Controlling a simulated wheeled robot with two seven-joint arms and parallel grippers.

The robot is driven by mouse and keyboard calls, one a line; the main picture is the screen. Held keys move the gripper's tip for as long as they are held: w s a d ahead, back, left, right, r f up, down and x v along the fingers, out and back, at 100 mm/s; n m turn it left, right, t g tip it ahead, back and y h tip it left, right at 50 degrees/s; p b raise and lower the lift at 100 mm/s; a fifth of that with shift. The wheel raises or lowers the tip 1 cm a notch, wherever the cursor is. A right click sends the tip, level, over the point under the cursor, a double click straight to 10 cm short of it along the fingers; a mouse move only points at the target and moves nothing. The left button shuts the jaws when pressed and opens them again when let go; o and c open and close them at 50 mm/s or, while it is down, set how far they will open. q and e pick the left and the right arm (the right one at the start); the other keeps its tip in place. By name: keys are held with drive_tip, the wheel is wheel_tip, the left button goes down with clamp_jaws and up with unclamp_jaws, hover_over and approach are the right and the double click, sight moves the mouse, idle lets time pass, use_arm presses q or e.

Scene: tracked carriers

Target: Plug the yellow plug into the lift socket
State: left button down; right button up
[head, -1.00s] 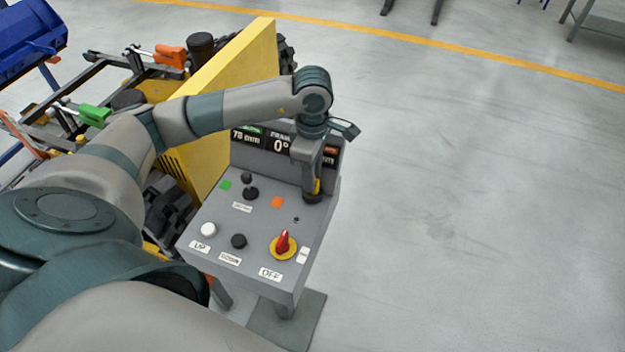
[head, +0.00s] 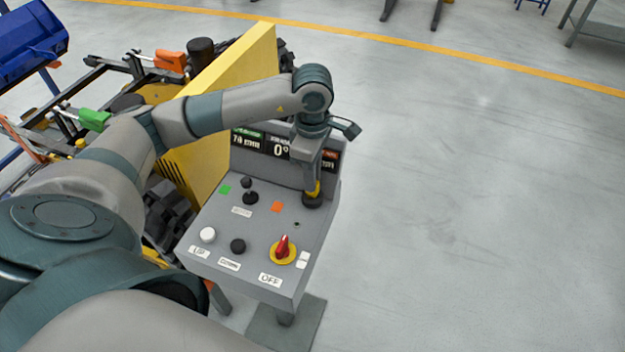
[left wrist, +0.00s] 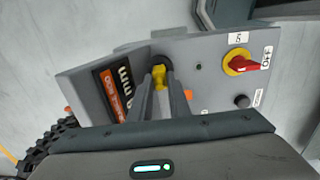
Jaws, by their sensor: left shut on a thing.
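The yellow plug (head: 315,187) is between the fingers of my left gripper (head: 314,182), which is shut on it. It stands at the black round socket (head: 312,201) on the right rear of the grey console's top. In the left wrist view the yellow plug (left wrist: 159,76) shows between the fingertips, right at the dark socket (left wrist: 158,61). I cannot tell how deep the plug sits, as the fingers hide part of it. My right gripper is not in view.
The console (head: 262,222) carries a red switch (head: 283,247) marked OFF, a white button (head: 208,234), black knobs and a display panel (head: 282,148). A yellow panel (head: 225,90) and machine frame stand to its left. The floor to the right is clear.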

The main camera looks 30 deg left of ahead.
use_arm(q)
drive_tip(key=r+b, duration=0.2)
drive_tip(key=r, duration=0.1)
drive_tip(key=shift+s+d, duration=0.15)
drive_tip(key=shift+s, duration=0.15)
drive_tip(key=s+d+r+b, duration=0.2)
drive_tip(key=s+d+r, duration=0.1)
drive_tip(key=s+r, duration=0.4)
drive_tip(key=shift+s+d+b, duration=0.3)
drive_tip(key=shift+s+b, duration=0.05)
drive_tip(key=shift+s, duration=1.35)
drive_tip(key=shift+f, duration=0.1)
drive_tip(key=w+d+f+m, duration=0.3)
drive_tip(key=m, duration=0.7)
drive_tip(key=w+d+f+m, duration=0.3)
drive_tip(key=d+f+m, duration=0.1)
drive_tip(key=m, duration=0.6)
drive_tip(key=shift+f+m, duration=0.3)
drive_tip(key=shift+m, duration=0.1)
drive_tip(key=shift+a+r, duration=0.1)
